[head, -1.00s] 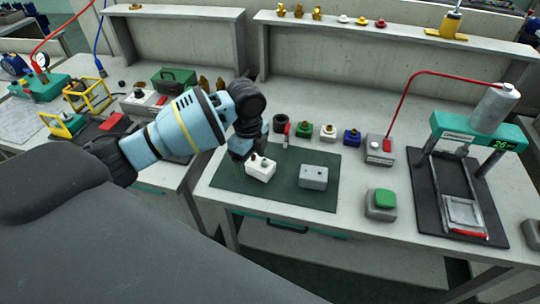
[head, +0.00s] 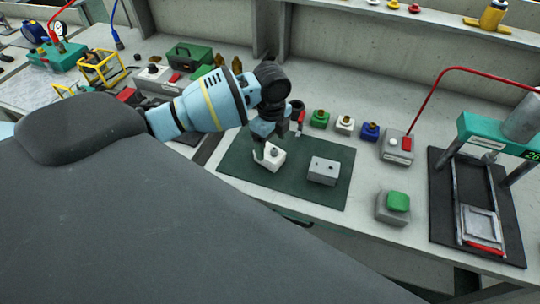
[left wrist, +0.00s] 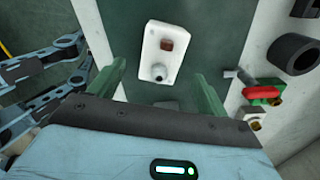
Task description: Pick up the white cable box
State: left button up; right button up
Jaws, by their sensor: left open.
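The left gripper (left wrist: 158,90) is open there, one finger toward each side of the box, and nothing is held. I cannot tell whether a finger touches the box. My right gripper is not clearly seen.
A grey box (head: 323,170) sits on the mat, right of the white box. Behind the mat are a dark ring (head: 297,107) and green, white and blue fittings. A green button box (head: 394,206) and a press stand on the right. The mat's front is clear.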

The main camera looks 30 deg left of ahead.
aim_at(271, 152)
pick_arm(q)
notch_tip(271, 152, down, 5)
jog(key=shift+a, duration=0.1)
dwell(0.3)
jog(key=c, duration=1.1)
jog(key=shift+r, duration=0.1)
jog(key=shift+w+r, duration=0.1)
jog(key=shift+r, duration=1.45)
jog(key=shift+s+a+r, duration=0.1)
jog(key=shift+s+r, duration=0.1)
jog(key=s+a, duration=0.1)
jog(key=s, duration=0.4)
jog(key=s+a+r, duration=0.1)
jog(key=s+a, duration=0.1)
jog(key=s, duration=0.3)
jog(key=s+a, duration=0.1)
jog(key=s, duration=0.4)
jog(key=shift+a+r+p, duration=0.2)
jog(key=shift+a+p, duration=0.1)
jog(key=shift+p, duration=0.05)
